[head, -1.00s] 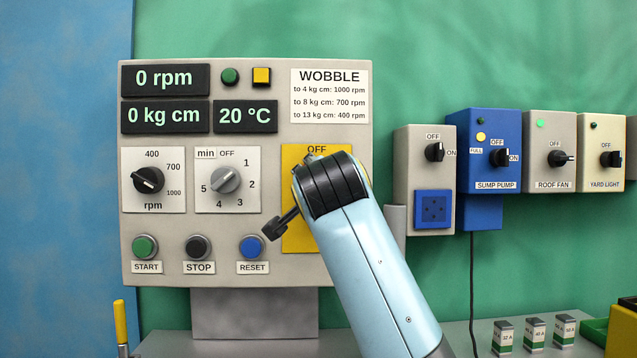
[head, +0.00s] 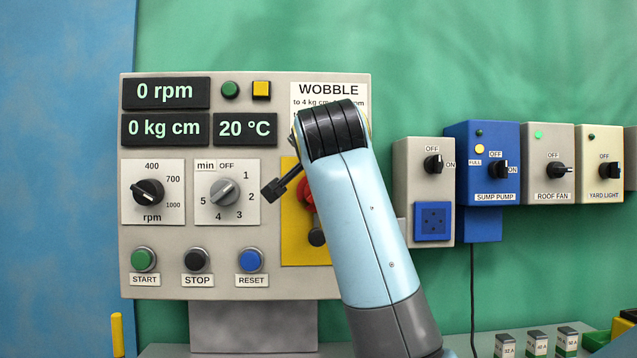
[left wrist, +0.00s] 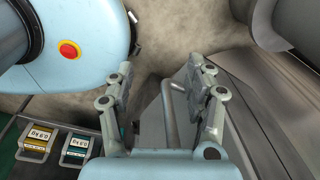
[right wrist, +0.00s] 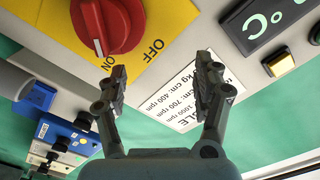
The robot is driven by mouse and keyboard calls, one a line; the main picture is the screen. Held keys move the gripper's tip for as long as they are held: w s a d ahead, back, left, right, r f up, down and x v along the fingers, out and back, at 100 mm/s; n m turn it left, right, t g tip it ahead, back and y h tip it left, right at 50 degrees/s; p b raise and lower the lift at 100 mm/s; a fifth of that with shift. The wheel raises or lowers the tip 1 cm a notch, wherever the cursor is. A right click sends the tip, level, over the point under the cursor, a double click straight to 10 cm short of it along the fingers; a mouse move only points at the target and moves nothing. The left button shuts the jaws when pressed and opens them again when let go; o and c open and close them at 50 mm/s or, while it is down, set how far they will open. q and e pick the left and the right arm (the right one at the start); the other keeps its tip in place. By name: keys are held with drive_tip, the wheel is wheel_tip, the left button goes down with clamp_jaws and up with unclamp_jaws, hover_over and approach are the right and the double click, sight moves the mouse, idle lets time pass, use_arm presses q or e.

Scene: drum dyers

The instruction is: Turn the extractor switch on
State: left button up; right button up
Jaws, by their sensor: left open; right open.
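A red rotary switch (right wrist: 110,22) sits on a yellow plate (right wrist: 55,15) marked OFF in the right wrist view. In the head view the red switch (head: 306,196) is mostly behind my right arm. No label reading "extractor" is legible. My right gripper (right wrist: 160,82) is open and empty, in front of the panel near the WOBBLE sign, apart from the switch. My left gripper (left wrist: 165,88) is open and empty, low down away from the panel.
The grey panel (head: 300,88) holds displays, two knobs and several buttons. To its right hang a grey switch box with a blue socket (head: 434,220), the sump pump box (head: 495,180), the roof fan box and the yard light box. Several small labelled blocks (head: 537,343) stand below.

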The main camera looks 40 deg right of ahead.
wheel_tip(320, 180, up, 3)
drive_tip(key=shift+f, duration=0.1)
idle(0.3)
